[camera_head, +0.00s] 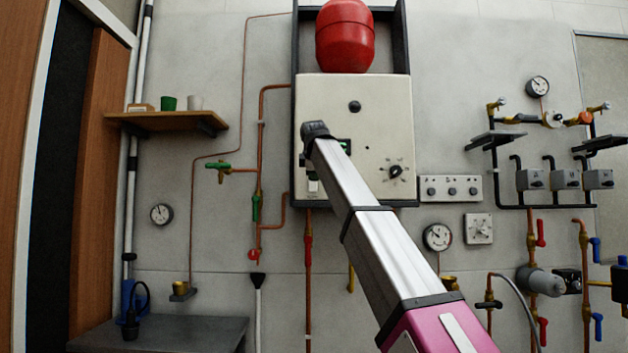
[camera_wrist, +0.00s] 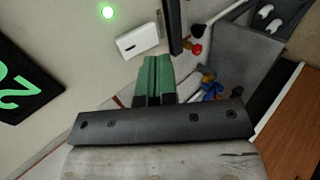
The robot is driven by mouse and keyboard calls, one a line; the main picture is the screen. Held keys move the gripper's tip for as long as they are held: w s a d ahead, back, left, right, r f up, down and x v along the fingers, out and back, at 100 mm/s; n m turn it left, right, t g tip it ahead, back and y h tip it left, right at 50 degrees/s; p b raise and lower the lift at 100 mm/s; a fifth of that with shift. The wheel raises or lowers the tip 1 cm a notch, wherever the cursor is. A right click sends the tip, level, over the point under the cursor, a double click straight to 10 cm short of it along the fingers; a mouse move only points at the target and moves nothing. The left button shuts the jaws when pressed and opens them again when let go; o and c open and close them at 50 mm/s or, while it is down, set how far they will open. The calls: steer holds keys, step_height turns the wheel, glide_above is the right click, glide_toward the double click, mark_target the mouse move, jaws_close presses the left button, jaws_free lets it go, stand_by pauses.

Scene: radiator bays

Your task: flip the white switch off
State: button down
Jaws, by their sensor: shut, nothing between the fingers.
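The white switch (camera_wrist: 138,41) is a small white block on the pale panel in the wrist view, just beyond the fingertips and slightly to their left. In the head view a small white part (camera_head: 313,186) shows low on the boiler panel, just below my wrist, and seems to be the same switch. My gripper (camera_wrist: 154,60) has green fingers closed together with nothing between them. A narrow gap seems to separate the tips from the switch; contact is not clear. In the head view my arm hides most of the gripper. Which way the switch is set cannot be told.
The boiler panel (camera_head: 375,110) carries a dark knob (camera_head: 395,172) and a green display (camera_wrist: 18,85). A green lamp (camera_wrist: 107,12) glows near the switch. A red tank (camera_head: 345,38) sits above. Copper pipes run left and below. A grey bench (camera_head: 160,335) stands lower left.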

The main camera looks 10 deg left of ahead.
steer(key=v, duration=0.8)
steer(key=shift+r, duration=0.6)
steer(key=shift+s+f, duration=0.1)
